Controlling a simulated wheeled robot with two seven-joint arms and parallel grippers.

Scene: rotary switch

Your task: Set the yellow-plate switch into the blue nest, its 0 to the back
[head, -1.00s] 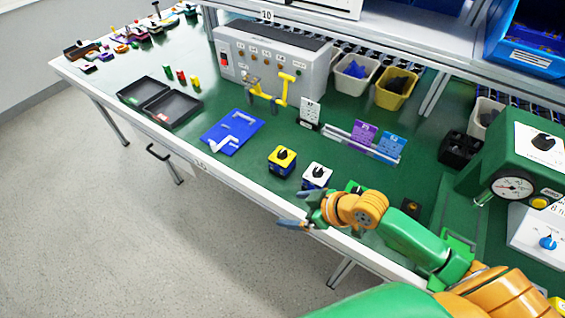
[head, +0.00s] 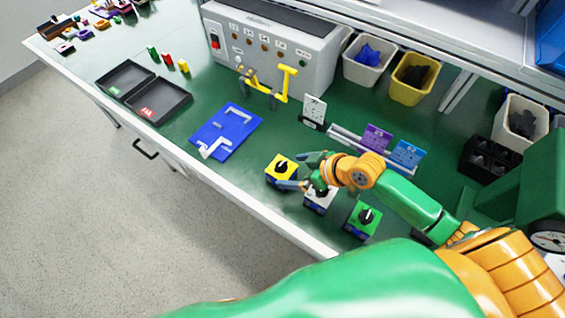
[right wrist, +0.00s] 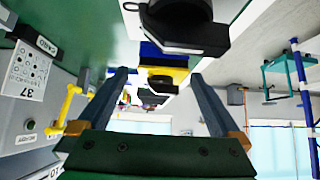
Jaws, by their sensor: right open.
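The yellow-plate switch (head: 282,168) stands upright on the green bench near the front edge, its black knob on top. My right gripper (head: 302,171) is open and empty just to its right, low over the white-plate switch, fingers pointing at the yellow one. In the right wrist view the yellow-plate switch (right wrist: 178,74) appears ahead, between the open fingers; I cannot tell whether they touch it. The blue nest (head: 236,127) lies flat to the left, with white L-shaped pieces on it. The 0 mark is too small to read. My left gripper is not in view.
The white-plate switch (head: 321,201) and the green-plate switch (head: 364,217) stand to the right. A card stand (head: 313,110) and a rail with purple and blue cards (head: 377,137) are behind. Black trays (head: 160,101) lie left of the nest. Bench between yellow switch and nest is clear.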

